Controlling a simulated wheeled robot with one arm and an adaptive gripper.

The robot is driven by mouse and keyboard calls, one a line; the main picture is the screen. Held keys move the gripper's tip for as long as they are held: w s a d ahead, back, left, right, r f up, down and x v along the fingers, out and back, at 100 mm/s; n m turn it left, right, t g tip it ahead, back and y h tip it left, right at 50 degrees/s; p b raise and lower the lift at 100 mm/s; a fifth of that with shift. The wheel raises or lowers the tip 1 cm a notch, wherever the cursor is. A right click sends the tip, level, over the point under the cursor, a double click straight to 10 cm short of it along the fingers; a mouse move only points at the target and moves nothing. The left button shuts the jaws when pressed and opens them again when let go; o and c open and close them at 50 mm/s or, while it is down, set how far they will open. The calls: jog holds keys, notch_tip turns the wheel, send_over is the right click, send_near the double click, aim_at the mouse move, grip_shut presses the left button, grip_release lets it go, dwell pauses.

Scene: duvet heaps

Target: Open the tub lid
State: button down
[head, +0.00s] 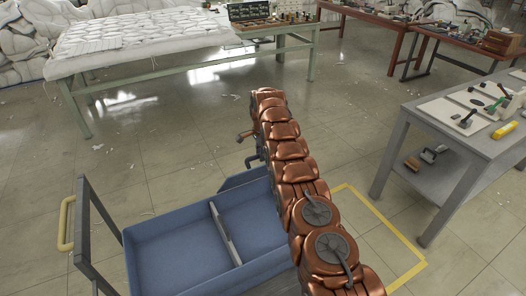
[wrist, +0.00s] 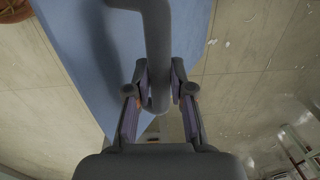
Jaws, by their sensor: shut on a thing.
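The blue tub (head: 180,262) is in the lower middle of the head view, with its inside visible and a pale divider (head: 226,236) across it. A blue panel (head: 244,179), which looks like part of the lid, shows at its far right edge, partly behind my arm. In the wrist view a broad blue surface (wrist: 85,50) fills the upper left, and a grey bent bar handle (wrist: 158,50) runs down in front of it. My gripper (wrist: 160,98) has its fingers on both sides of this handle and is shut on it. The hidden right side of the tub is behind my arm.
A dark frame with a yellow handle (head: 67,224) stands left of the tub. A grey workbench (head: 425,112) with tools is at the right, near a yellow floor line (head: 409,277). A long table (head: 160,58) with a white duvet stands behind. Open floor lies between.

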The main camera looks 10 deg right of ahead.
jog(key=shift+w+a+p, duration=0.25)
jog(key=shift+w+p, duration=0.1)
jog(key=shift+p, duration=0.55)
jog(key=c, duration=1.2)
grip_release()
jog(key=shift+w+f, duration=0.1)
jog(key=shift+o, duration=0.9)
jog(key=shift+d, duration=0.1)
